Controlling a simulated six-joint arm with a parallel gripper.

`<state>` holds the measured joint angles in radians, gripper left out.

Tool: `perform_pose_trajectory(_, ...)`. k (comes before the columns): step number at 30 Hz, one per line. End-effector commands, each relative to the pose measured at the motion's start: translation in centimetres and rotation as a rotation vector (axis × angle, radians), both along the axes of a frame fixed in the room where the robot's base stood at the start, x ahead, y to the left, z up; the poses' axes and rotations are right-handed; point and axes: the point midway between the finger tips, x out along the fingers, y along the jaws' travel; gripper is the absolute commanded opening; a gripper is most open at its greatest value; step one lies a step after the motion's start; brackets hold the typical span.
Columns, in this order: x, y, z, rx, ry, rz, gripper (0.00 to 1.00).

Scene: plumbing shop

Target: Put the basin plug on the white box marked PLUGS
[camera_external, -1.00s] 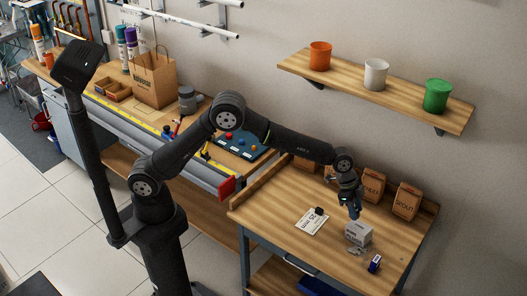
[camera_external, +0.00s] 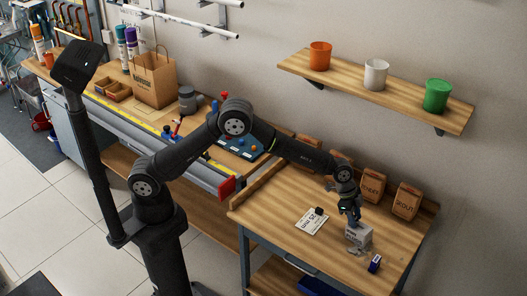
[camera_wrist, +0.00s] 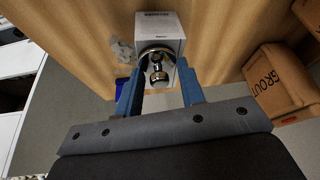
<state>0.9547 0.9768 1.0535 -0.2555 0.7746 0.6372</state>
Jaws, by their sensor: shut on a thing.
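The basin plug (camera_wrist: 157,68) is a shiny chrome piece with a round, domed shape. It sits between the blue fingers of my gripper (camera_wrist: 160,88), which is shut on it. The white box (camera_wrist: 160,22) with dark print lies just beyond the plug in the wrist view, and the plug overlaps its near edge there. In the external view my gripper (camera_external: 352,219) is right above the white box (camera_external: 359,236) on the wooden bench. The plug is too small to make out there, and whether it touches the box I cannot tell.
A crumpled grey thing (camera_wrist: 122,50) lies beside the box. A small blue box (camera_external: 375,263) stands near the bench's front right. Brown bags (camera_external: 407,202) line the back, one marked GROUT (camera_wrist: 280,82). A printed card (camera_external: 311,222) lies to the left. A shelf (camera_external: 400,94) hangs above.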

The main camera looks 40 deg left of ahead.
Motion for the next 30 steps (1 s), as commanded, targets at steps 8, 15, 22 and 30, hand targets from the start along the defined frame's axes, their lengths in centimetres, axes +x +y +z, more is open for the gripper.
perform_pose_trajectory(8, 0.0, 0.0, -0.2, 0.000, 0.000, 0.000, 0.58)
perform_pose_trajectory(15, 0.0, 0.0, -0.1, -0.001, 0.000, 0.000, 0.58)
perform_pose_trajectory(22, -0.1, 0.7, 2.6, -0.003, -0.001, 0.000, 0.58)
perform_pose_trajectory(30, -0.3, 2.9, 7.9, -0.003, -0.002, 0.001, 0.58)
